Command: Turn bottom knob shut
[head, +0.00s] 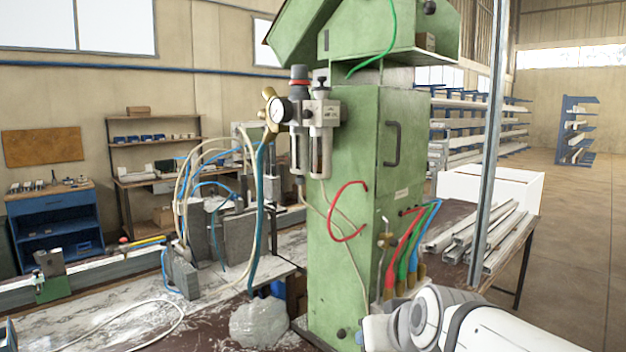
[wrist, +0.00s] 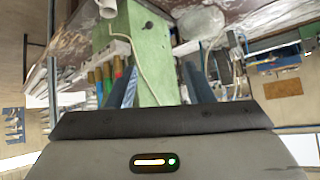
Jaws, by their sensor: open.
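The tall green cabinet (head: 345,220) stands in the middle of the head view. A small dark round knob (head: 342,334) sits low on its front, near the bottom edge of the picture. My gripper shows in the wrist view (wrist: 160,66), with its two dark blue fingers apart and nothing between them. The green cabinet (wrist: 152,50) shows beyond and between the fingers. In the head view my white arm comes in from the lower right, its end close to the knob. I cannot tell whether they touch. The knob's turn position is too small to read.
A gauge (head: 281,110) and filter unit (head: 319,140) are mounted on the cabinet. A red hose (head: 348,212) loops in front of it. A grey lump (head: 259,322) lies at the left.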

